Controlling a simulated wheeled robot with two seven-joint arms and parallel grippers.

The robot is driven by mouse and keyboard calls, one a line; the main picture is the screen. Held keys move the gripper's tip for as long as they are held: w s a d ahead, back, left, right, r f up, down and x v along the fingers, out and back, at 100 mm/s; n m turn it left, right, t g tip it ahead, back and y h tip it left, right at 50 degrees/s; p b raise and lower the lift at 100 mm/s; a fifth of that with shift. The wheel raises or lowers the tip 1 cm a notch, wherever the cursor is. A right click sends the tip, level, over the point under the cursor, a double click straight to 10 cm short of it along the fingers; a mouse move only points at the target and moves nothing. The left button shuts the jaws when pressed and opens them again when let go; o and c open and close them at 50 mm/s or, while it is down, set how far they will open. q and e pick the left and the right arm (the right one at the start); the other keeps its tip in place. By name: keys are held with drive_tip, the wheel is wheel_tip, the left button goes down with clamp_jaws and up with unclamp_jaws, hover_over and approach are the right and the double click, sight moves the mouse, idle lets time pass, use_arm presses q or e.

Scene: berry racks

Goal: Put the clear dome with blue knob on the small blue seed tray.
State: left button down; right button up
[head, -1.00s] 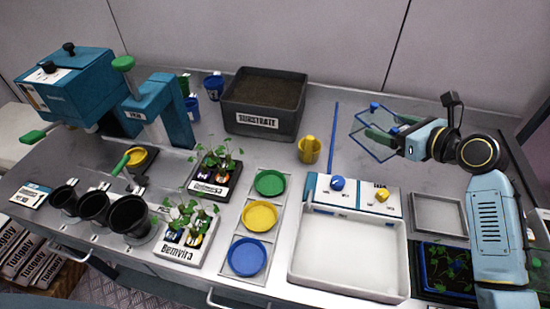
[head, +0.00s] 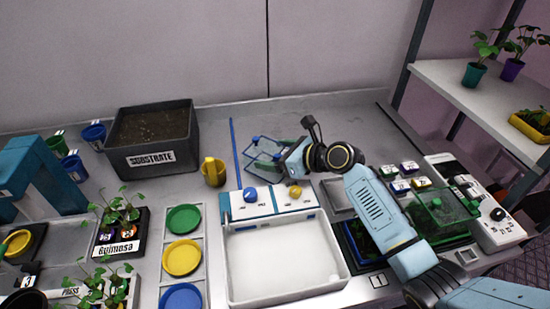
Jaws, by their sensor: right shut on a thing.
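The clear dome with blue edges (head: 264,153) and a blue knob (head: 256,139) is in the head view, over the back of the bench, tilted. My right gripper (head: 285,153) is shut on it; the exact contact is hard to make out. The small blue seed tray (head: 352,245) with green seedlings is right of the white basin, partly hidden behind my right forearm. My left gripper is not in view.
A white basin (head: 232,288) with a blue knob and a yellow knob at its back stands in front of the dome. A green clear dome (head: 440,212) stands right of my forearm. A grey empty tray (head: 338,196), a yellow cup (head: 213,172) and a substrate box (head: 190,135) are nearby.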

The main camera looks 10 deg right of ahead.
drive_tip(key=shift+f, duration=0.2)
drive_tip(key=o, duration=1)
drive_tip(key=shift+f, duration=0.1)
